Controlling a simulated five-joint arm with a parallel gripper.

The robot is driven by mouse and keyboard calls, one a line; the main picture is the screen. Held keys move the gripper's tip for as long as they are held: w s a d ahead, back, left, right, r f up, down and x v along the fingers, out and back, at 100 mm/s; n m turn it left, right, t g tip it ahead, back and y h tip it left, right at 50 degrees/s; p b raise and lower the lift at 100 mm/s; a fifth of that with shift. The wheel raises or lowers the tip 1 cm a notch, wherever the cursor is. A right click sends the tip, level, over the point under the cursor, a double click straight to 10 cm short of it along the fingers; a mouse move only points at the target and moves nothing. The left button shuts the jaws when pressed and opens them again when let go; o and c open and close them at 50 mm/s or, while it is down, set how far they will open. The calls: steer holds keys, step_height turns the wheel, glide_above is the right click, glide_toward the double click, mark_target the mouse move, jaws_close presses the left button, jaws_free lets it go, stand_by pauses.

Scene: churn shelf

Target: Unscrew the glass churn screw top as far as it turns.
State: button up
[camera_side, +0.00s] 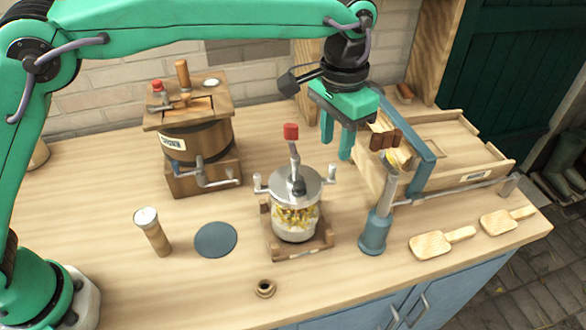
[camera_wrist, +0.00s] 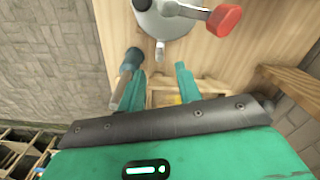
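The glass churn (camera_side: 294,222) stands upright in a wooden cradle, with pale yellow contents showing through its wall. Its grey metal screw top (camera_side: 312,180) has small side handles, and a crank with a red knob (camera_side: 291,131) rises above it. My gripper (camera_side: 336,143) hangs above the table, behind and right of the churn, apart from it. In the wrist view the two green fingers (camera_wrist: 160,88) are spread with nothing held between them. The screw top (camera_wrist: 150,22) shows there beyond the fingertips, cut off by the top edge, with the red knob (camera_wrist: 224,19) to its right.
A wooden barrel churn (camera_side: 196,142) stands back left. Front items are a cylinder (camera_side: 153,232), a dark disc (camera_side: 216,240), a small ring (camera_side: 265,288) and paddles (camera_side: 432,245).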

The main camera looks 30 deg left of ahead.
mark_target(333, 165)
steer(key=shift+f, duration=3.35)
jaws_close()
